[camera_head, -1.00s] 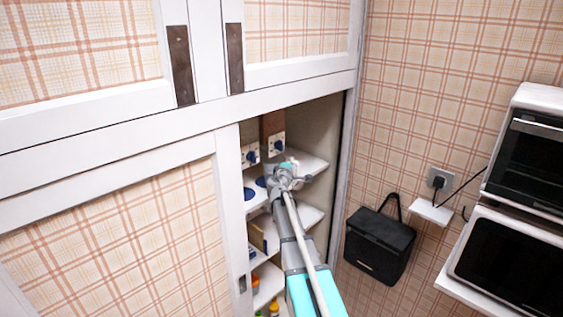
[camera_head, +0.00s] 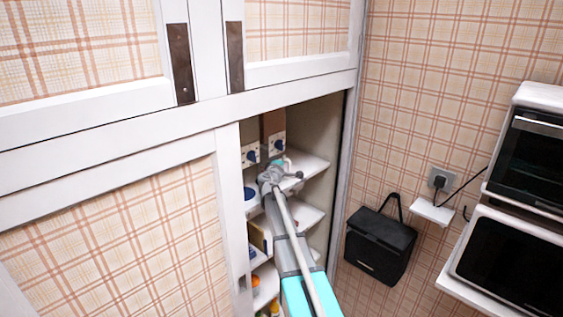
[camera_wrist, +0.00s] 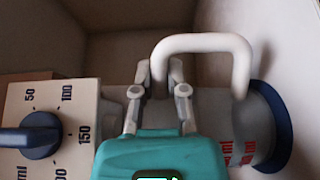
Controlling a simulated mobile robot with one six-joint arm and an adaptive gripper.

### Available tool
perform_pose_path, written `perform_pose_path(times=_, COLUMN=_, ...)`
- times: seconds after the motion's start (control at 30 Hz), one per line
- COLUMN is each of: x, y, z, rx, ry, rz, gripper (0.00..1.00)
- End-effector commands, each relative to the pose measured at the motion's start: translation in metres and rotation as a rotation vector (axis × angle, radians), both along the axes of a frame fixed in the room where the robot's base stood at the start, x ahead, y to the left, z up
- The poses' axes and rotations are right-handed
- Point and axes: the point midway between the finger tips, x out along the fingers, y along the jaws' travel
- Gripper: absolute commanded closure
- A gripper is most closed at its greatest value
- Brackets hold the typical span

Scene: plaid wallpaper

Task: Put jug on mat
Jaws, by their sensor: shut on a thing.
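The jug (camera_wrist: 215,108) is pale grey with red markings and a thick white looped handle (camera_wrist: 215,42). My gripper (camera_wrist: 160,92) is shut on the jug's handle in the wrist view. I cannot tell whether the jug touches the mat. In the head view my gripper (camera_head: 272,172) is at the upper open shelf of the cupboard and mostly hides the jug. A blue round patch (camera_head: 250,193) shows on the shelf to its left.
A box with a blue dial and numbers (camera_wrist: 80,110) is close to my gripper; dial boxes (camera_head: 276,146) stand at the shelf's back. The cupboard frame (camera_head: 233,200) borders the opening on the left. A lower shelf (camera_head: 308,215) is below. A black bag (camera_head: 380,245) hangs at right.

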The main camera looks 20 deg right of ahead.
Motion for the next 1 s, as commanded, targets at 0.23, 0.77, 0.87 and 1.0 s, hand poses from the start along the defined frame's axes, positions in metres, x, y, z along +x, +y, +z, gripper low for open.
perform_pose_path(times=0.23, x=0.0, y=0.0, z=-0.003, rx=0.0, ry=0.0, rz=0.0, gripper=0.66)
perform_pose_path(times=0.77, x=0.0, y=-0.001, z=-0.001, rx=0.0, ry=0.0, rz=0.0, gripper=0.48)
perform_pose_path(times=0.87, x=0.0, y=-0.001, z=0.002, rx=0.0, ry=0.0, rz=0.0, gripper=0.48)
perform_pose_path(times=1.0, x=-0.013, y=0.009, z=0.0, rx=0.0, ry=0.0, rz=-0.001, gripper=0.48)
